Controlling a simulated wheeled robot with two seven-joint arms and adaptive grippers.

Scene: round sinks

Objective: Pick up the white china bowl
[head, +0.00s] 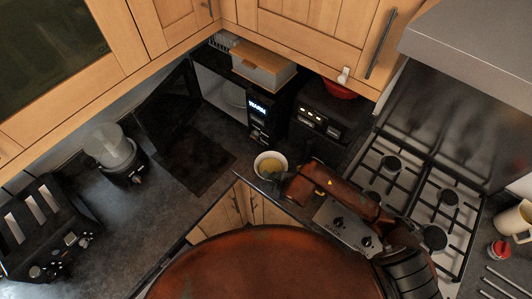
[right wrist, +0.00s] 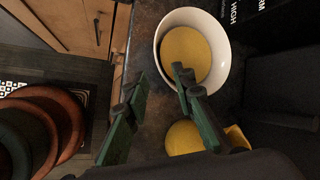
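The white china bowl (head: 258,161) stands on the dark worktop near its front inner corner, with a yellow inside. It also shows in the right wrist view (right wrist: 223,45), at the top. My right gripper (head: 279,184) is beside the bowl on its near right side in the head view. In the right wrist view its two green-padded fingers (right wrist: 158,84) are apart with nothing held between them. One fingertip overlaps the near edge of the bowl in the picture; whether it touches or is inside cannot be told. My left gripper is not in view.
A gas hob (head: 420,195) is to the right. A yellow object (right wrist: 184,138) lies near the right finger. Bare worktop (head: 180,215) lies left of the bowl.

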